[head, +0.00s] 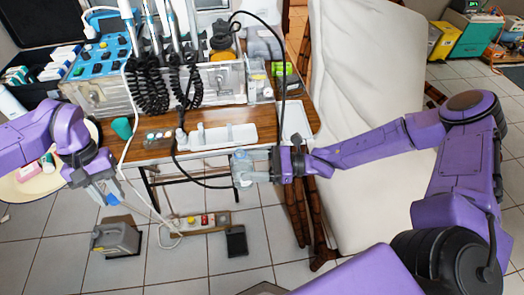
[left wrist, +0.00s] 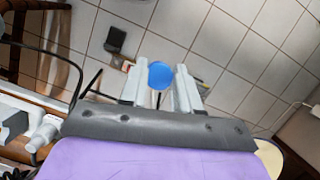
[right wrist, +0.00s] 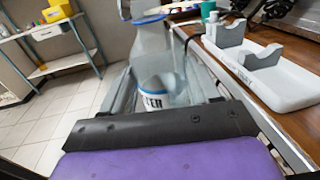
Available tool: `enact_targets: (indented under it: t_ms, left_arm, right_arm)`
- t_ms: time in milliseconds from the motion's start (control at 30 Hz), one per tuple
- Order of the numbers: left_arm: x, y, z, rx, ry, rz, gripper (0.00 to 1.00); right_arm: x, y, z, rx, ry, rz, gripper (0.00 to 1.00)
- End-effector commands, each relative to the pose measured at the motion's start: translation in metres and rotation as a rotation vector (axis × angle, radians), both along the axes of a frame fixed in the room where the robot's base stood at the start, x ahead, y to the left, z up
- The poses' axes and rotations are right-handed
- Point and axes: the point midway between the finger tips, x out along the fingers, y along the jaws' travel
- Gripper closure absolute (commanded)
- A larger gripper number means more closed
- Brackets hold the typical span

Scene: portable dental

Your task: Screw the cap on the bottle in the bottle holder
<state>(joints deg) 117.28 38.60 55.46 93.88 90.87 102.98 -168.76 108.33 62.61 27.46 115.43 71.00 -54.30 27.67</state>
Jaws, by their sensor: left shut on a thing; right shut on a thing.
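My left gripper (head: 108,200) is shut on a blue cap (head: 112,199). In the left wrist view, the round blue cap (left wrist: 161,75) sits between the two fingertips (left wrist: 160,82), over the floor. My right gripper (head: 250,170) is shut on a clear bottle (head: 241,167) at the table's front edge. In the right wrist view, the bottle (right wrist: 152,70) stands roughly upright between the fingers, with a white label ending in "TER". A pale part is at its top; I cannot tell whether it belongs to a bottle holder. The cap and bottle are well apart.
The wooden table (head: 150,154) carries a dental unit (head: 215,84) with coiled hoses and a white tray (head: 228,136) near the front edge. A white dental chair (head: 365,120) stands at right. A foot pedal (head: 236,241) and a grey case (head: 116,237) are on the floor.

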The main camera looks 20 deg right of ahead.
Motion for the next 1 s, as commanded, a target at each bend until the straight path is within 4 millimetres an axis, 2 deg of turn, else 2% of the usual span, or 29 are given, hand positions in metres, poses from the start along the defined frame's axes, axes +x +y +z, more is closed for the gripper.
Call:
enact_targets:
  t_ms: [33, 200, 400, 833, 933, 1000]
  left_arm:
    - [0.0, 0.0, 0.0, 0.0, 0.0, 0.0, 0.96]
    - [0.0, 0.0, 0.0, 0.0, 0.0, 0.0, 0.96]
    - [0.0, 0.0, 0.0, 0.0, 0.0, -0.001, 0.96]
    - [0.0, -0.002, 0.001, 0.0, 0.002, -0.006, 0.96]
    - [0.001, -0.016, 0.006, 0.001, 0.003, -0.041, 0.96]
    - [0.002, -0.034, 0.014, 0.002, 0.002, -0.075, 0.96]
  right_arm:
    - [0.001, 0.016, -0.004, -0.005, -0.002, 0.075, 0.94]
    - [0.008, 0.061, -0.01, -0.003, -0.002, 0.294, 0.94]
    - [0.012, 0.09, -0.013, 0.0, -0.001, 0.444, 0.94]
    - [0.013, 0.095, -0.013, -0.001, 0.0, 0.469, 0.94]
    - [0.013, 0.095, -0.013, -0.001, 0.0, 0.469, 0.94]
    - [0.013, 0.095, -0.013, -0.001, 0.0, 0.468, 0.94]
